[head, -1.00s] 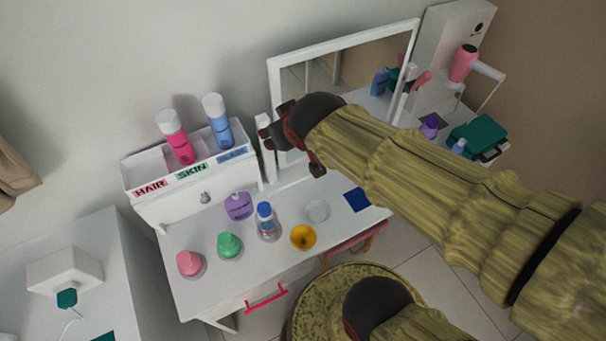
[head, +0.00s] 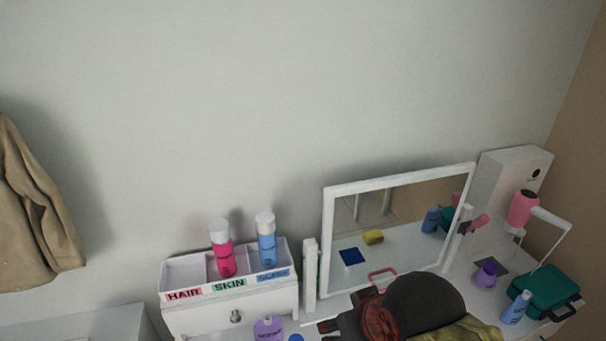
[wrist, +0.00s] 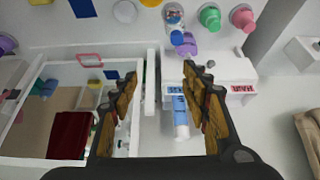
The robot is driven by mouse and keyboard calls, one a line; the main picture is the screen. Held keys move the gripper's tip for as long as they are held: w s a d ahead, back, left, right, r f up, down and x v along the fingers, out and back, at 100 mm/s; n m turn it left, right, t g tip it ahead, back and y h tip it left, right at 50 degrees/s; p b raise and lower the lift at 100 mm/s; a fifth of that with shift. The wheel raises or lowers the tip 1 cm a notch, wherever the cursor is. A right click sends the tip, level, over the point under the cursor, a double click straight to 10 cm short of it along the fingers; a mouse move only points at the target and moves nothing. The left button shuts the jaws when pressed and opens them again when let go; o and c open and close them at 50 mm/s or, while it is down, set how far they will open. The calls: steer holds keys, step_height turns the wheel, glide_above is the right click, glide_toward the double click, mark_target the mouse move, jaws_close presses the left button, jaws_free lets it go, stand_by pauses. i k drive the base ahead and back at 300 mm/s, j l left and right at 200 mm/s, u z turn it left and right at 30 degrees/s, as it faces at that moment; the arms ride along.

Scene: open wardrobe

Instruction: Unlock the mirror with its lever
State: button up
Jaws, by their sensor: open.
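The mirror (head: 400,179) is a white-framed rectangle standing tilted on the white vanity; it also shows at the left of the wrist view (wrist: 60,85). A white support post (head: 310,275) stands beside its left edge, and it also shows in the wrist view (wrist: 150,80). I cannot clearly pick out the lever. My gripper (wrist: 158,80) is open and empty, with the post appearing between its fingers in the picture; I cannot tell how far it is from the post. In the head view my gripper covers the mirror's lower edge, and its fingertips are partly cut off.
A labelled white organizer (head: 230,312) with a pink bottle (head: 223,250) and a blue bottle (head: 267,242) stands left of the post. The wall above is clear.

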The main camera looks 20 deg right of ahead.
mark_target(484, 218)
steer(key=k+l+z, duration=0.1)
steer(key=z, duration=1.45)
steer(key=i+l, duration=0.25)
steer(key=i, duration=0.15)
steer(key=i+l, duration=0.2)
steer(key=i, duration=0.25)
